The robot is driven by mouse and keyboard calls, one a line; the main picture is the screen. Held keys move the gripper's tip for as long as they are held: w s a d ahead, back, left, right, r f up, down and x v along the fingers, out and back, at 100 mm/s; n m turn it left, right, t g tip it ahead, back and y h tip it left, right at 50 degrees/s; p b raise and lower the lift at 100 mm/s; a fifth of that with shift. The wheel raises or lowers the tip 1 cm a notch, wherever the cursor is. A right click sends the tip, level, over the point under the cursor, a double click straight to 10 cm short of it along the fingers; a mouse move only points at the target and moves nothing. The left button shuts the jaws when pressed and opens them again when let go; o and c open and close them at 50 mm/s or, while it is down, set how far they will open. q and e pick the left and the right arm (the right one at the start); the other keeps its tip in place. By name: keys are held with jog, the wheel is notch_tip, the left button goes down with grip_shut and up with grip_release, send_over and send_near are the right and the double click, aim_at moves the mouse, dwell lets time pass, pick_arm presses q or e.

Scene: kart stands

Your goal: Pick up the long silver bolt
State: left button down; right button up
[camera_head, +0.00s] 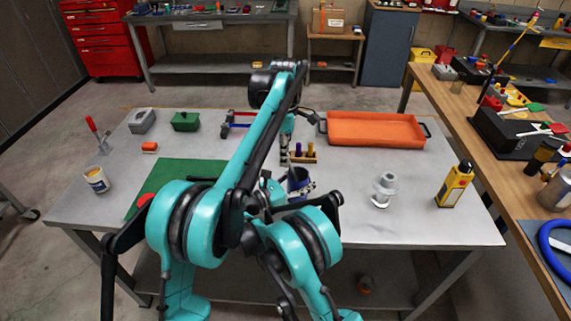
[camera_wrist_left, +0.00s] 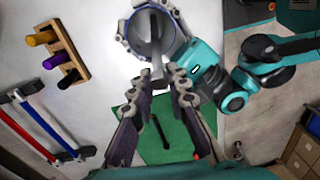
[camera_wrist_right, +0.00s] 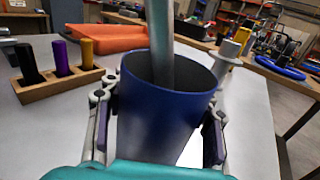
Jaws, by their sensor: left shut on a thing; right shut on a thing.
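The long silver bolt (camera_wrist_right: 160,45) stands upright with its lower end inside a dark blue cup (camera_wrist_right: 165,110). In the left wrist view its grey shaft (camera_wrist_left: 157,65) runs from between my left fingers into the cup's mouth. My left gripper (camera_wrist_left: 158,90) is shut on the bolt above the cup. My right gripper (camera_wrist_right: 160,125) is shut around the cup's sides. In the head view the cup (camera_head: 298,181) is near the table's middle, partly covered by my arms. The bolt's lower end is hidden in the cup.
A wooden rack (camera_head: 301,157) with black, purple and yellow pegs stands just behind the cup. An orange tray (camera_head: 375,129) is at the back right. A grey flanged part (camera_head: 383,188) and a yellow device (camera_head: 455,185) stand right. A green mat (camera_head: 190,170) lies left. The front right is clear.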

pick_arm(q)
notch_tip(320, 180, up, 9)
jog(key=shift+s+r, duration=0.15)
jog(key=s, duration=1.7)
jog(key=shift+s, duration=0.35)
pick_arm(e)
jog(key=shift+c, duration=0.2)
jog(key=o, duration=1.4)
jog(key=shift+o, duration=0.2)
jog(key=shift+a, duration=0.1)
jog(key=v, duration=1.2)
